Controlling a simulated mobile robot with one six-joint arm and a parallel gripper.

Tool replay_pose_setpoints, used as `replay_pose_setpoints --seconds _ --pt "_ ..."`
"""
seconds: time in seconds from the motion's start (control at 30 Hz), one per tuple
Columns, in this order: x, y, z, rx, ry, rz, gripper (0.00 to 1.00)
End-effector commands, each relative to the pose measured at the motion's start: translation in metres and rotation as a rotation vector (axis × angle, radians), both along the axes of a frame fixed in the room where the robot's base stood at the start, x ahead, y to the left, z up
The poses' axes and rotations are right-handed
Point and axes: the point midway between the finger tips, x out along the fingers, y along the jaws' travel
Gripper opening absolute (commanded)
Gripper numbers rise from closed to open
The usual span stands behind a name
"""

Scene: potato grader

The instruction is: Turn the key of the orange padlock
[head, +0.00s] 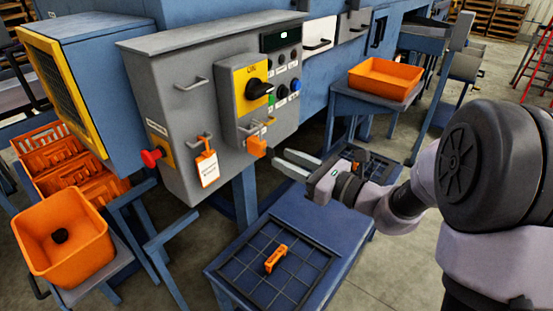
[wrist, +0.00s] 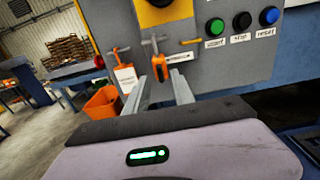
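The orange padlock (head: 257,146) hangs from a hasp under the yellow switch plate on the grey control cabinet. In the wrist view its orange body (wrist: 158,66) shows between and beyond my fingertips. Its key cannot be clearly made out. My gripper (head: 292,164) is open and empty, with its two fingers pointing at the cabinet, just right of the padlock. In the wrist view my gripper (wrist: 164,82) has a finger either side of the padlock's line, and contact is not visible.
An orange-topped white tag (head: 208,167) hangs left of the padlock. A red knob (head: 150,158) sticks out at the cabinet's left. A small orange object (head: 275,258) lies on the blue table (head: 310,215) below. Orange bins (head: 385,79) stand either side.

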Motion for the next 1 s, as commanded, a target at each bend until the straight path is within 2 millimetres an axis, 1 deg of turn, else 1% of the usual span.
replay_pose_setpoints --seconds 0.03,0.1,0.2,0.33,0.53,0.57,0.7,1.0 --pt "0.005 0.009 -0.002 0.001 -0.001 0.004 0.30" --pt "0.013 0.018 -0.001 0.000 -0.001 0.003 0.30" --pt "0.020 0.026 -0.001 0.000 0.000 0.002 0.30" --pt "0.023 0.031 0.000 0.000 0.001 0.000 0.30" --pt "0.024 0.031 0.000 0.000 0.001 0.000 0.30" --pt "0.024 0.031 0.000 0.000 0.001 0.000 0.28" --pt "0.024 0.031 0.000 0.000 0.001 0.000 0.01" --pt "0.023 0.031 0.000 -0.004 -0.003 0.001 0.00"
